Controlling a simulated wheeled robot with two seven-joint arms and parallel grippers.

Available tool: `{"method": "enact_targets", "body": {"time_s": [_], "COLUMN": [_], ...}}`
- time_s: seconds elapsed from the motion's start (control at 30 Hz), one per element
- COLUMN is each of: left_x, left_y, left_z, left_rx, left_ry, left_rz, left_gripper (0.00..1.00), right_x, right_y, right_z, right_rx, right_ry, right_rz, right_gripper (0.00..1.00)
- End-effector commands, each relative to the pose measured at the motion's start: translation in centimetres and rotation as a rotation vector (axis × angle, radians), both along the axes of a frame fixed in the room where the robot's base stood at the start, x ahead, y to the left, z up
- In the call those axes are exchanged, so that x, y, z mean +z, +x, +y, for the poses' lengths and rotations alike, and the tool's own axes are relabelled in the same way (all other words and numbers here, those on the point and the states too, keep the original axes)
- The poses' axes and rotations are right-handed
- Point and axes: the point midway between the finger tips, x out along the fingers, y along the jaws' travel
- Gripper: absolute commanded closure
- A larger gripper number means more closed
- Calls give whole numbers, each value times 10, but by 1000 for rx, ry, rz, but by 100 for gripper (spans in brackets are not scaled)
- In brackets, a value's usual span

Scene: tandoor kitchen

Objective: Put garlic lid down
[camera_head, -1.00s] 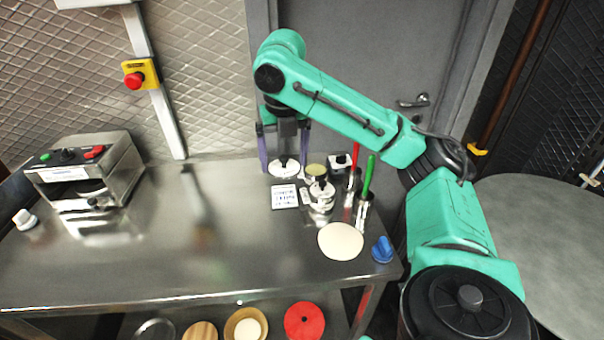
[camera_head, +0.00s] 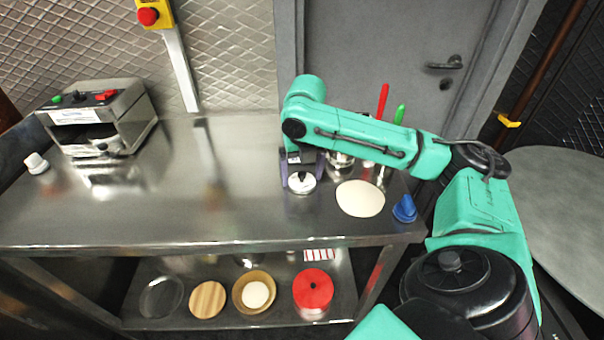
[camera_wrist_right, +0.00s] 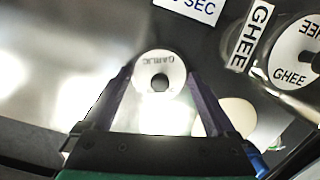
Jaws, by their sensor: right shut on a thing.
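The garlic lid (camera_head: 302,182) is a round silvery-white disc with a dark knob, over the steel table. In the right wrist view the lid (camera_wrist_right: 160,74) reads "GARLIC" and sits between the two fingers. My right gripper (camera_head: 301,176) is shut on the garlic lid; it also shows in the right wrist view (camera_wrist_right: 160,88). I cannot tell whether the lid touches the table. The open garlic pot is hidden behind my right arm in the head view. My left gripper is not in view.
A ghee pot (camera_wrist_right: 293,55) and its label stand right of the lid in the wrist view. A pale flat dough disc (camera_head: 360,198) and a blue object (camera_head: 404,209) lie to the right. The steel table (camera_head: 215,195) is clear to the left.

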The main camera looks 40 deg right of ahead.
Motion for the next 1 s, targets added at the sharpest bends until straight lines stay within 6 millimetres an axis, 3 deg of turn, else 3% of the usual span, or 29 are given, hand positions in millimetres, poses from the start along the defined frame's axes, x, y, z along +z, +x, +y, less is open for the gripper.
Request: {"method": "enact_targets", "body": {"time_s": [0.17, 0.2, 0.23, 0.47, 0.57, 1.0], "left_x": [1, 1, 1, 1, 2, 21], "left_y": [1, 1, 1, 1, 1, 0], "left_z": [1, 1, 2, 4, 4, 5], "left_rx": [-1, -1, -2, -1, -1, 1], "left_ry": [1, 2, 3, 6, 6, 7], "left_rz": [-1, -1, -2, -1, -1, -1], "left_gripper": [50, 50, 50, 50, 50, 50], "right_x": [-1, -2, -2, -1, 9, 115], "right_y": [0, 0, 0, 0, 0, -11], "right_z": [0, 0, 0, 0, 1, 6], "right_rx": [0, 0, 0, 0, 0, -1], "right_ry": [0, 0, 1, 1, 2, 1], "right_rz": [1, 1, 0, 0, -3, -3], "right_gripper": [61, 4, 0, 0, 0, 0]}}
